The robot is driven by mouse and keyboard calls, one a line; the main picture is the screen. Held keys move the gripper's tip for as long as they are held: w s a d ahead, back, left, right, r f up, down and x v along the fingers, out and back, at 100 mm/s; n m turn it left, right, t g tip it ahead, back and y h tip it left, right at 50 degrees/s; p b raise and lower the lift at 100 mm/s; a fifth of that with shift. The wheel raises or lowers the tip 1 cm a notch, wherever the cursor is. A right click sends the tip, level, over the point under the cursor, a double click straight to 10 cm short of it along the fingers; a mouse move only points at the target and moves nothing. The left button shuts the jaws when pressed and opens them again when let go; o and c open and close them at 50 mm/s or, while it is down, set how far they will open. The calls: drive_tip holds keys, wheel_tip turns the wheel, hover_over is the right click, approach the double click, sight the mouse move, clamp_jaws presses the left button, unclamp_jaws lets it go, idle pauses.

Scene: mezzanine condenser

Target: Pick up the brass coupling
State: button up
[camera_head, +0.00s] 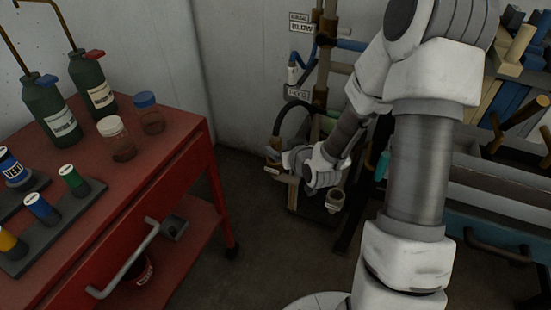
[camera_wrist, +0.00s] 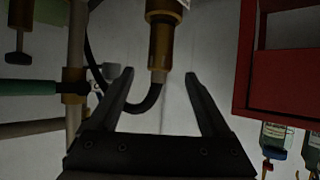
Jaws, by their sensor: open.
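A brass-coloured cylindrical fitting, which looks like the brass coupling (camera_wrist: 161,45), shows at the top centre of the wrist view with a paler, narrower end. My gripper (camera_wrist: 160,73) is open, its two dark fingers spread to either side of that narrower end in the picture. Nothing is held. I cannot tell how far the coupling is from the fingers in depth. In the head view my arm reaches down to the pipework at the back wall; the fingers and the coupling cannot be made out clearly there.
A dark hose (camera_wrist: 150,103) curves behind the fingers. Pipes with a green section (camera_wrist: 30,88) stand at the left of the wrist view. A red cart (camera_head: 180,160) with bottles and jars stands left in the head view. A workbench (camera_head: 490,220) is at right.

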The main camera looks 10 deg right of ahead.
sight(272, 140)
drive_tip(key=b+x, duration=0.2)
drive_tip(key=x, duration=0.8)
drive_tip(key=shift+s, duration=0.1)
drive_tip(key=shift+c, duration=0.4)
clamp_jaws()
drive_tip(key=shift+r, duration=0.1)
